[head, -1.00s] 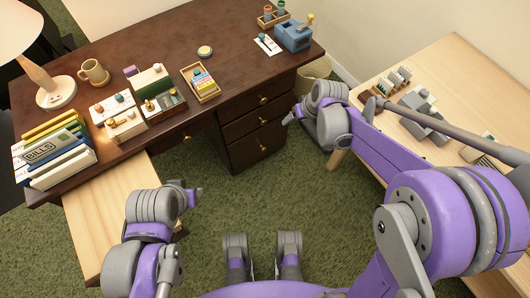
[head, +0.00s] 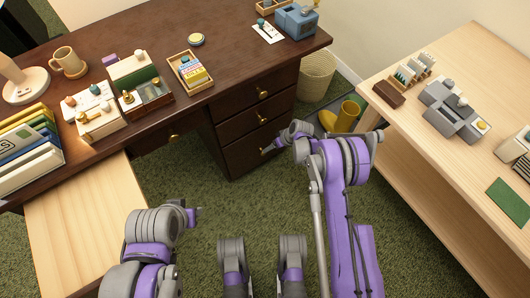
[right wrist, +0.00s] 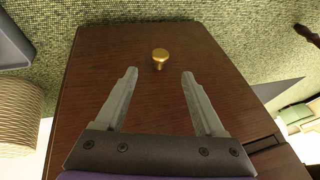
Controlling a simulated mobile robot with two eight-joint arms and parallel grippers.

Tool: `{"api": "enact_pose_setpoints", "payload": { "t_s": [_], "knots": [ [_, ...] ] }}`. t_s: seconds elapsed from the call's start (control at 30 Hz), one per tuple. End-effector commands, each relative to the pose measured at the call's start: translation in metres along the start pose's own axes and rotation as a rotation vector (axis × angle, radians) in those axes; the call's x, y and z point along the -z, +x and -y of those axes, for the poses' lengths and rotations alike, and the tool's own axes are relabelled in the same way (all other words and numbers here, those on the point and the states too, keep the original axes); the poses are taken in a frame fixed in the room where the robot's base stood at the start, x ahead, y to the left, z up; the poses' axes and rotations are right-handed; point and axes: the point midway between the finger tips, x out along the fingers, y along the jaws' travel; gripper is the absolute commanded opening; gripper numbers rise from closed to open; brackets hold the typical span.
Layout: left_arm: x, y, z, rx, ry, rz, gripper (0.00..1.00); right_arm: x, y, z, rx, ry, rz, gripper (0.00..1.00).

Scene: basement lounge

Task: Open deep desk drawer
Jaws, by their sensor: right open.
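The dark brown desk (head: 150,50) has a stack of three drawers at its right end, all closed. The top drawer knob (head: 262,93) and middle drawer knob (head: 262,119) are visible; the bottom drawer front (head: 241,156) is partly hidden by my right gripper (head: 268,149). In the right wrist view my right gripper (right wrist: 160,72) is open, its fingers pointing at a brown drawer front (right wrist: 110,60). A round brass knob (right wrist: 160,55) sits centred just beyond the fingertips, not gripped. My left gripper (head: 197,214) hangs over the carpet, apart from the desk; its jaws are unclear.
A wicker basket (head: 317,72) and yellow boots (head: 346,115) stand right of the drawers. A pale wooden table (head: 425,150) is on the right. A light wooden bench (head: 75,225) is at left. Green carpet (head: 215,195) before the drawers is clear.

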Motion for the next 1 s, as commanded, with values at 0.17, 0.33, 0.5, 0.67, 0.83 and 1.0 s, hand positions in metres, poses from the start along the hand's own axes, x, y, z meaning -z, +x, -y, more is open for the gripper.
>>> {"api": "enact_pose_setpoints", "payload": {
  "t_s": [0.17,0.33,0.5,0.67,0.83,1.0],
  "knots": [
    [-0.002,0.009,0.000,0.000,0.000,0.000,0.39,0.000,0.038,0.000,0.001,-0.002,0.001,0.71],
    [-0.003,0.014,0.000,0.000,0.000,0.000,0.39,0.000,0.066,0.000,0.001,0.000,0.000,0.71],
    [-0.003,0.017,0.000,0.000,0.000,-0.001,0.39,0.001,0.082,0.000,0.000,0.000,0.000,0.71],
    [-0.003,0.017,0.000,0.000,0.000,-0.001,0.39,0.001,0.086,0.000,0.000,0.000,0.000,0.71],
    [-0.003,0.017,0.000,0.000,0.000,-0.001,0.39,0.000,0.085,0.000,0.000,0.000,0.000,0.71],
    [-0.003,0.017,0.000,0.000,0.000,-0.001,0.39,0.000,0.085,0.000,0.000,0.000,0.000,0.44]
  ]
}}
